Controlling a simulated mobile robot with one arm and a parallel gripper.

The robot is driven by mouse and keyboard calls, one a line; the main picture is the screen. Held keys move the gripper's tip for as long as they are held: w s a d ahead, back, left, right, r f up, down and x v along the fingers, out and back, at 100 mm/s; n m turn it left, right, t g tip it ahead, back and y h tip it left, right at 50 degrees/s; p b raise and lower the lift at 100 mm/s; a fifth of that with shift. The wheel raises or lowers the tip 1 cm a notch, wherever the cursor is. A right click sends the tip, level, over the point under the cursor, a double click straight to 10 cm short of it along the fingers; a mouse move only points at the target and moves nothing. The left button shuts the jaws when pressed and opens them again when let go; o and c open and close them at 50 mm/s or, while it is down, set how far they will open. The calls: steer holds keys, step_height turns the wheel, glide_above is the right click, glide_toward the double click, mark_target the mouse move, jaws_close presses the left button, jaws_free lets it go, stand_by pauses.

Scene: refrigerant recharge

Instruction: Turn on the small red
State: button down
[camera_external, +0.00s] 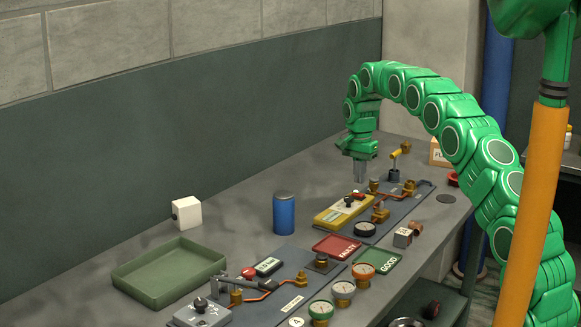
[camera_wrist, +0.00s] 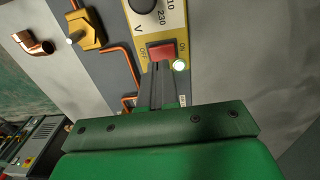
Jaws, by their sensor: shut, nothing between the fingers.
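The small red rocker switch (camera_wrist: 161,51) sits on the yellow device (camera_wrist: 183,42), between the labels OFF and ON. A round indicator lamp (camera_wrist: 179,65) beside it glows pale green-white. My gripper (camera_wrist: 157,66) is shut and empty, with its fingertips at the lower edge of the switch; I cannot tell whether they touch it. In the external view my gripper (camera_external: 360,180) points down over the far part of the yellow device (camera_external: 335,213).
A black knob (camera_wrist: 145,5) is on the device, and a brass fitting (camera_wrist: 85,30) with copper pipe is beside it. The bench also holds a blue can (camera_external: 284,214), green tray (camera_external: 165,275), white block (camera_external: 187,212), red tray (camera_external: 334,245) and several gauges. Bare bench lies behind the can.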

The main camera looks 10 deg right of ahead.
mark_target(357, 193)
step_height(357, 193, up, 10)
steer(key=shift+w+a+r, duration=0.15)
steer(key=shift+w+r, duration=0.05)
steer(key=shift+t, duration=0.3)
